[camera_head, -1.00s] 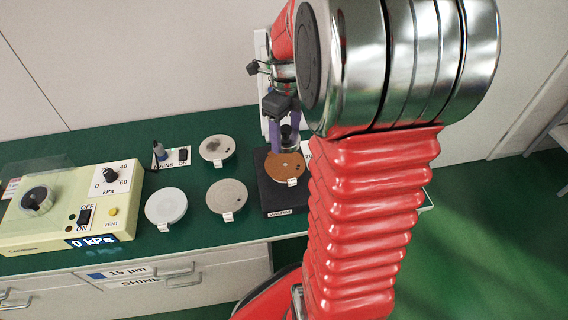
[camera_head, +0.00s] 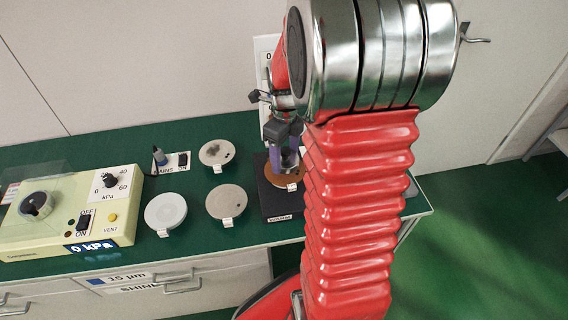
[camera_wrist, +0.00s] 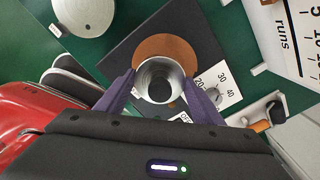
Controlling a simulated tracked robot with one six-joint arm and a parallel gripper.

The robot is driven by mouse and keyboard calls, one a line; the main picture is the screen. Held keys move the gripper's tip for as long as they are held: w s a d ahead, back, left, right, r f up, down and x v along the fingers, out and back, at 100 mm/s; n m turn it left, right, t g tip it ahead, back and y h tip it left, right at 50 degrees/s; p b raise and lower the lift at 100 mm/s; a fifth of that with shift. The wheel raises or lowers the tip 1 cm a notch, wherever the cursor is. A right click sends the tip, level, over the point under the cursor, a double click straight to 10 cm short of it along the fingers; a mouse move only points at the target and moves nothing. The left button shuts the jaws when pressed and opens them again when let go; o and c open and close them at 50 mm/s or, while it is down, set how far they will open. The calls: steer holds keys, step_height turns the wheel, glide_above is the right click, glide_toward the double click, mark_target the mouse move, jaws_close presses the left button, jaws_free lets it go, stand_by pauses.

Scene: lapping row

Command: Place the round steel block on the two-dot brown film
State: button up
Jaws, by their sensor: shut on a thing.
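My gripper (camera_head: 286,161) has purple fingers and is shut on the round steel block (camera_wrist: 160,80), a shiny cylinder held upright. The brown film (camera_head: 273,182) is a round disc with a white tab on a black plate marked WARM; it also shows in the wrist view (camera_wrist: 165,43). The block is over the brown film and hides part of it, off toward one edge in the wrist view. I cannot tell whether the block touches the film. The film's dots are hidden now.
The black plate (camera_head: 272,207) sits near the right end of the green bench. A cream pressure unit (camera_head: 80,215) stands at far left. A white panel stands behind.

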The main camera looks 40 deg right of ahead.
mark_target(285, 158)
steer(key=shift+f, duration=1.8)
steer(key=o, duration=1.8)
steer(key=shift+f, duration=0.15)
steer(key=shift+o, duration=0.2)
step_height(285, 158, up, 12)
steer(key=shift+r, duration=0.1)
